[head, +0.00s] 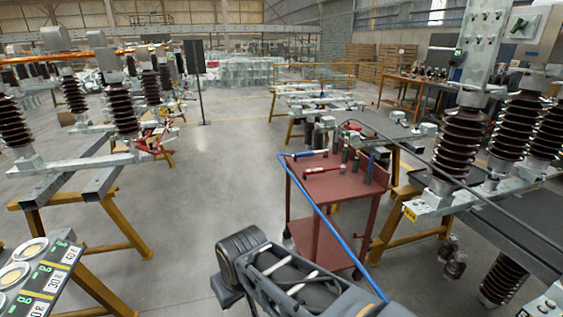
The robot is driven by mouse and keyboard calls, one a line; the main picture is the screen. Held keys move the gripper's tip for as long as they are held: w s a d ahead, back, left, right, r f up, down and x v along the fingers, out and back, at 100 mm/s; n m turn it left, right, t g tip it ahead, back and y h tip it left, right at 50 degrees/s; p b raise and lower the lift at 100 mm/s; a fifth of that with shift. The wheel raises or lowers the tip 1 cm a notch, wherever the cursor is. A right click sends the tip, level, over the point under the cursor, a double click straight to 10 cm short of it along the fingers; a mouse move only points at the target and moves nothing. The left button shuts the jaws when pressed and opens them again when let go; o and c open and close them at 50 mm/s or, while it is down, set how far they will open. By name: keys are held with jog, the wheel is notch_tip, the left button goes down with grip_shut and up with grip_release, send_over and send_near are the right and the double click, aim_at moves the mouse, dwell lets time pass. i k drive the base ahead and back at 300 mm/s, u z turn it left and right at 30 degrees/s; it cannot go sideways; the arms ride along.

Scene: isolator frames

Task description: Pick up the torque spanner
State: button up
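Two spanner-like tools lie on the top shelf of a red trolley (345,184). One tool with a blue part (309,154) lies near the far left corner. The other tool, with a red part (322,170), lies closer to me. Both are small in the head view, and I cannot tell for sure which is the torque spanner. My dark arm shows at the bottom middle, in front of the trolley and lower left of the tools. Its fingertips do not show, and nothing of mine touches the tools.
Several upright dark and blue-topped items (369,170) stand on the trolley's right side. Insulator frames (462,145) stand close on the right, others on the left (75,185). Grey floor (210,185) is clear between.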

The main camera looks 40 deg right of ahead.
aim_at(342, 168)
jog(key=u, duration=0.05)
jog(key=i, duration=2.2)
jog(key=z, duration=0.85)
jog(key=i, duration=1.05)
jog(key=z, duration=1.65)
jog(key=i, duration=0.6)
jog(key=z, duration=0.4)
